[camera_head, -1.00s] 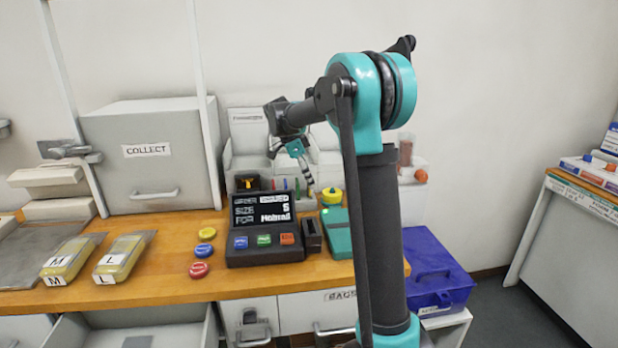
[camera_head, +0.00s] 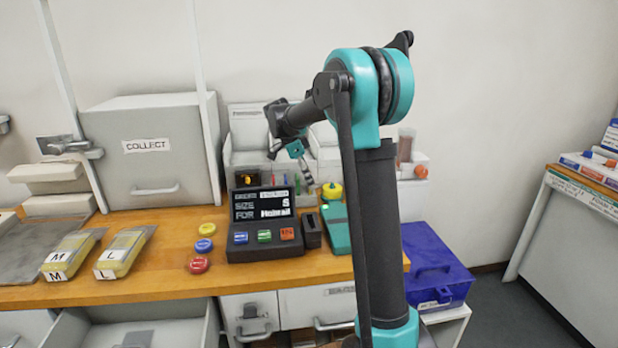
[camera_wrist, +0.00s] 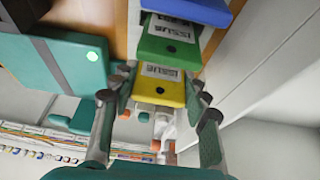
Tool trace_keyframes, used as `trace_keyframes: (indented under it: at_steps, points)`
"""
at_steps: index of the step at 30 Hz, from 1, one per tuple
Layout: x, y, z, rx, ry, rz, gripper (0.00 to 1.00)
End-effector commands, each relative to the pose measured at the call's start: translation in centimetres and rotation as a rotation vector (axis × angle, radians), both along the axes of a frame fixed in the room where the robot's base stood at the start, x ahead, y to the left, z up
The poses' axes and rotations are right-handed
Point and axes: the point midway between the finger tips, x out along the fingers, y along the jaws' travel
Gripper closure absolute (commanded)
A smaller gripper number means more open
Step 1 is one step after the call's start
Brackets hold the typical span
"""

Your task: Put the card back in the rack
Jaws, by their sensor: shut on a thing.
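My gripper (camera_wrist: 160,92) is closed around a yellow card (camera_wrist: 171,90) with a white printed label, which sits between its fingertips in the wrist view. Just beyond it are a green card (camera_wrist: 168,50) and a blue card (camera_wrist: 205,8), close to the yellow one. In the head view my gripper (camera_head: 304,166) points down over the back of the counter, by several thin coloured upright pieces (camera_head: 285,181). The held card is too small to make out there. The wrist view does not clearly show the rack's slots or whether the card touches them.
A dark order terminal (camera_head: 264,226) stands in front of my gripper, with a teal case (camera_head: 337,232) to its right. A grey COLLECT cabinet (camera_head: 150,165) stands left. Coloured discs (camera_head: 204,246) and yellow packs (camera_head: 124,253) lie on the wooden counter (camera_head: 165,285).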

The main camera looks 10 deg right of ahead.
Motion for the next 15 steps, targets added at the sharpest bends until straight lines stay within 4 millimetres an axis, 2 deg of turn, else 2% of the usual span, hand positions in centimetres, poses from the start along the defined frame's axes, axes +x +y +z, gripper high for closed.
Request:
trace_keyframes:
  at_steps: [15]
  points:
    - [0.01,0.00,-0.88,0.000,0.000,0.000,0.74]
